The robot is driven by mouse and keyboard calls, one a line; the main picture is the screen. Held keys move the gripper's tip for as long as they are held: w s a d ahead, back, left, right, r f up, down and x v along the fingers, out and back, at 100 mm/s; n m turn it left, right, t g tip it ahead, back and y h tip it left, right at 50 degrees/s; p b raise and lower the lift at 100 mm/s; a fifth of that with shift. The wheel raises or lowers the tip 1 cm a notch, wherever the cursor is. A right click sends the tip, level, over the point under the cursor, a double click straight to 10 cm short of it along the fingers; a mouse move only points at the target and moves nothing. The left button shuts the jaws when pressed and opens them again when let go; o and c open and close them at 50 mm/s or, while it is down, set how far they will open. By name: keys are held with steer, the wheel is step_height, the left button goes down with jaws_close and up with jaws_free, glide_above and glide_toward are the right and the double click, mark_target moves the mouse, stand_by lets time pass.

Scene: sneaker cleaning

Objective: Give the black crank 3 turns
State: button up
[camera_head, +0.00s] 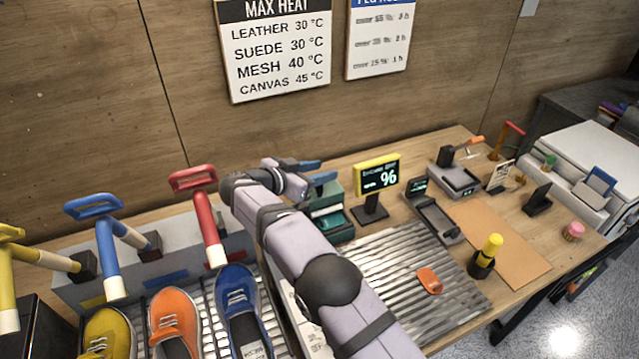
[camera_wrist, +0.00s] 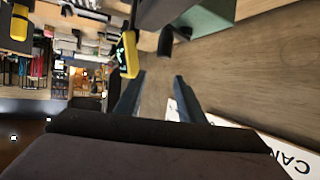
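My gripper (camera_head: 316,171) is raised at the back of the table, above a dark green box (camera_head: 325,212). Its two fingers also show in the wrist view (camera_wrist: 156,100), spread apart with nothing between them. In that view, a black part that looks like the crank (camera_wrist: 165,42) hangs at the top, next to the green box (camera_wrist: 212,16). It is beyond the fingertips and apart from them. In the head view I cannot make out the crank clearly, as my gripper and arm cover part of that area.
A yellow-framed percent display (camera_head: 377,175) stands just right of the green box. Left are red (camera_head: 207,222) and blue (camera_head: 106,245) handles and several sneakers (camera_head: 240,310). A ridged metal mat (camera_head: 400,258) holds an orange item (camera_head: 429,281). The wooden wall (camera_head: 180,100) is close behind.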

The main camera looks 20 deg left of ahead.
steer(key=shift+r+b, duration=0.3)
steer(key=shift+r, duration=2.6)
steer(key=w+d+r+n+t+p, duration=0.1)
steer(key=w+d+r+n+t, duration=0.1)
steer(key=w+d+r+t, duration=0.9)
steer(key=n+g+y, duration=1.6)
steer(key=g+y, duration=0.1)
steer(key=y, duration=0.5)
glide_toward(320, 194)
steer(key=w+a+r, duration=0.1)
steer(key=w+a, duration=0.1)
steer(key=a, duration=0.1)
steer(key=shift+p+x, duration=1.8)
steer(key=shift+x, duration=1.85)
steer(key=shift+r, duration=0.2)
